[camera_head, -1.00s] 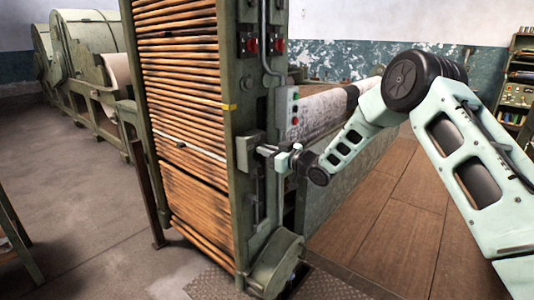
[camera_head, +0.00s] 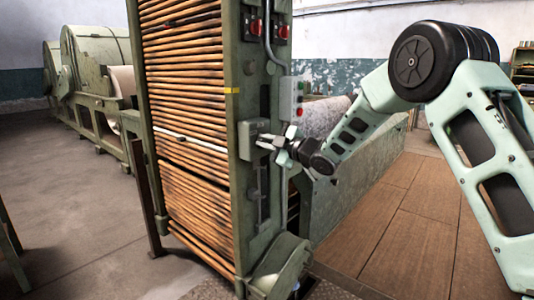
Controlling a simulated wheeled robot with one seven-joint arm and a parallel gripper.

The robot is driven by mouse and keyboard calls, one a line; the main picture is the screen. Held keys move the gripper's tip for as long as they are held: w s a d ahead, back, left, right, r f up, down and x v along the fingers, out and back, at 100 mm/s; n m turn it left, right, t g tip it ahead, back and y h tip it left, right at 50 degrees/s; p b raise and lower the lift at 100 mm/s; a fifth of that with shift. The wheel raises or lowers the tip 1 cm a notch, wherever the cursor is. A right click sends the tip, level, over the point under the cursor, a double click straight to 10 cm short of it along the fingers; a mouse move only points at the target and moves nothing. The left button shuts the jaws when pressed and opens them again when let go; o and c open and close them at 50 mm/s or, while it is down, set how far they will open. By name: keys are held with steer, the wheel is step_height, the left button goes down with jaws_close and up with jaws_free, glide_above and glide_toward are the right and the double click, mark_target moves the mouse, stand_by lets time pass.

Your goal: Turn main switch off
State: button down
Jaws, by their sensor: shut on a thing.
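A grey-green switch box (camera_head: 249,134) is mounted on the front upright of the tall green machine frame. I take it to be the main switch. My gripper (camera_head: 270,146) is at the right side of this box, at its lower half, coming in from the right. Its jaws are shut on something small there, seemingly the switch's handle. The fingers hide most of the handle, so I cannot tell its exact position.
Two red knobs (camera_head: 255,27) sit on dark plates higher on the upright. A small button box (camera_head: 291,97) is just right of the upright. A rounded green housing (camera_head: 281,266) stands below. The plank floor (camera_head: 400,205) at right is open.

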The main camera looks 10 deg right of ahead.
steer(key=n+b, duration=0.2)
steer(key=f+n+b, duration=0.1)
steer(key=n+b, duration=0.1)
steer(key=b, duration=0.1)
steer(key=n+b, duration=0.2)
steer(key=b, duration=0.1)
steer(key=shift+a+f, duration=0.15)
steer(key=shift+f, duration=0.1)
steer(key=shift+r+n, duration=0.1)
steer(key=shift+n, duration=0.3)
steer(key=c, duration=1.5)
jaws_free()
steer(key=shift+o, duration=0.2)
steer(key=shift+s, duration=0.1)
steer(key=p+v, duration=0.2)
steer(key=v, duration=1.5)
